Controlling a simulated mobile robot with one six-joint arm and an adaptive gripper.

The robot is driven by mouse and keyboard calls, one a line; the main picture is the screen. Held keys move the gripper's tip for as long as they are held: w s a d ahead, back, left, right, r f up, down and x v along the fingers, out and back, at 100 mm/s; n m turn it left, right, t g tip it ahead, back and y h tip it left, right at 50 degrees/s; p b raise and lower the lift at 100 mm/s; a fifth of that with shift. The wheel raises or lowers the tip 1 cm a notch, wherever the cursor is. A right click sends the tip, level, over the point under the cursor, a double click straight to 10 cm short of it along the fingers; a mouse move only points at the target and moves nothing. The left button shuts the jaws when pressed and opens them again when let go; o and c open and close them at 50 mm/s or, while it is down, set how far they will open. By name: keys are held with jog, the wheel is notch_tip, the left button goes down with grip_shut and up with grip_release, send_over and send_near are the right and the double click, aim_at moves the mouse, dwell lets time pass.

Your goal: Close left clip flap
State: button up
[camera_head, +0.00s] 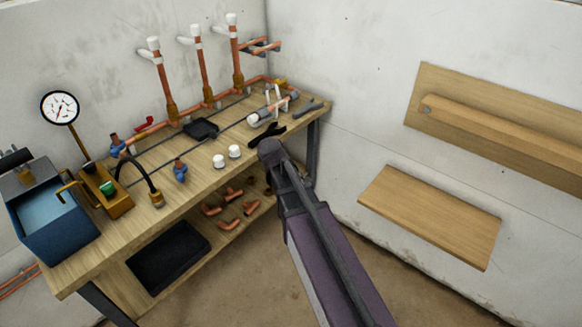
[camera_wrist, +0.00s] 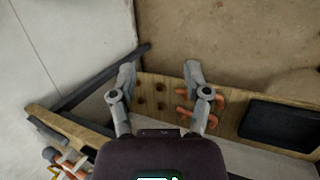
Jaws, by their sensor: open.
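Two small white clip flaps stand up beside a short copper pipe with white ends at the right end of the workbench; the left clip flap (camera_head: 268,98) and the right one (camera_head: 280,91) look raised, though they are small here. My gripper (camera_head: 266,132) is in front of the clips, near the bench's front edge, and apart from them as far as I can tell. In the wrist view my gripper (camera_wrist: 159,75) is open, with nothing between its fingers. White and orange parts show at that view's lower left, too cut off to identify.
The workbench (camera_head: 140,203) carries a blue tank (camera_head: 55,220), a gauge (camera_head: 60,107), white caps (camera_head: 226,156) and upright copper pipes (camera_head: 202,70). A lower shelf holds copper elbows (camera_head: 230,222) and a black tray (camera_head: 168,257). A wooden wall shelf (camera_head: 430,215) is at right.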

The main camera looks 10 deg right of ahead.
jog(key=s+a+f+m+y, duration=0.1)
jog(key=s+m+y, duration=0.4)
jog(key=s, duration=0.5)
jog(key=shift+s+a+f+m+g, duration=0.3)
jog(key=shift+a+f+m, duration=0.1)
jog(key=shift+a+m, duration=0.4)
jog(key=shift+d, duration=0.15)
